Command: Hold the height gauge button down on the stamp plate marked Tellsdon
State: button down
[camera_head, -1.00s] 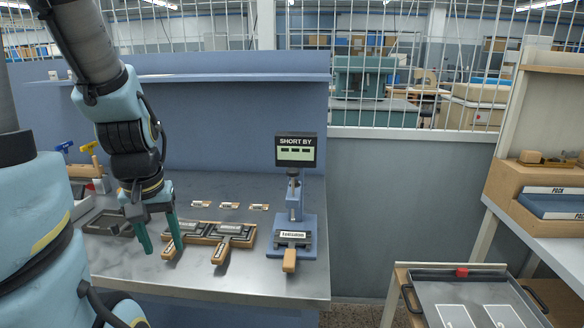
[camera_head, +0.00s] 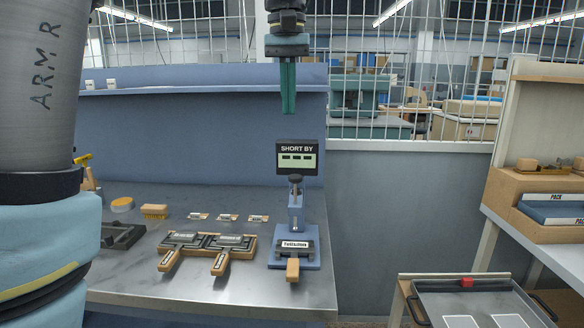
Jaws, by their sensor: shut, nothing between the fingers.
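The blue height gauge (camera_head: 296,208) stands at the right end of the steel bench, under a black display (camera_head: 297,158) headed "SHORT BY" with dashes on it. A dark knob (camera_head: 295,179), possibly its button, tops the post below the display. A stamp plate (camera_head: 295,244) with a wooden handle sits on the gauge base. Its white label is too small to read surely. My gripper (camera_head: 289,112) points down with its green fingers together and empty. In the picture it hangs above the display, touching nothing.
Two more wooden-handled plates (camera_head: 229,241) sit in a holder left of the gauge. A grey tray (camera_head: 480,284) stands at the lower right.

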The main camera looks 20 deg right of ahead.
aim_at(295, 176)
jog(key=shift+s+d+r, duration=0.35)
jog(key=shift+d+r, duration=0.05)
jog(key=shift+r, duration=0.15)
jog(key=shift+f, duration=0.1)
jog(key=f+p, duration=0.1)
jog(key=f, duration=0.6)
jog(key=f+p, duration=0.1)
jog(key=f, duration=0.5)
jog(key=shift+w+d+f, duration=0.15)
jog(key=shift+w+f, duration=0.05)
jog(key=shift+f, duration=0.2)
jog(key=shift+f, duration=0.1)
